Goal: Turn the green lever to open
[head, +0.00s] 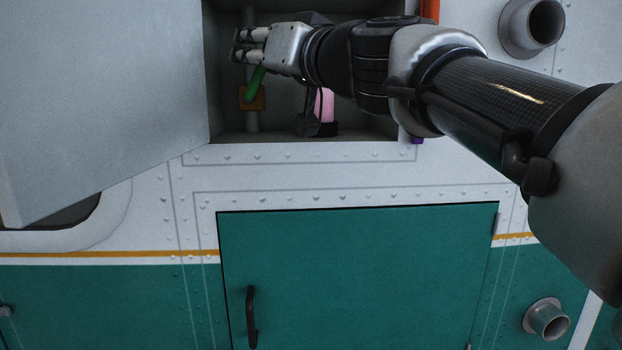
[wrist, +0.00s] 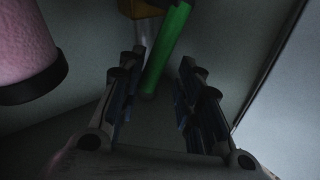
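The green lever (head: 255,83) sticks up at a slant from an orange-yellow block (head: 258,103) on a grey vertical pipe (head: 251,124) inside the open compartment. My gripper (head: 237,46) reaches into the compartment from the right, and its fingers cover the lever's upper end in the head view. In the wrist view the lever (wrist: 168,45) lies in line with the gap between the fingers of my gripper (wrist: 163,62). The fingers are apart, with a visible gap on both sides of the lever. I cannot tell whether either finger touches it.
A pink object with a black base (head: 324,106) stands in the compartment, right of the pipe; it shows large at the left of the wrist view (wrist: 24,45). The light grey door (head: 100,100) hangs open on the left. A closed green hatch (head: 360,275) is below.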

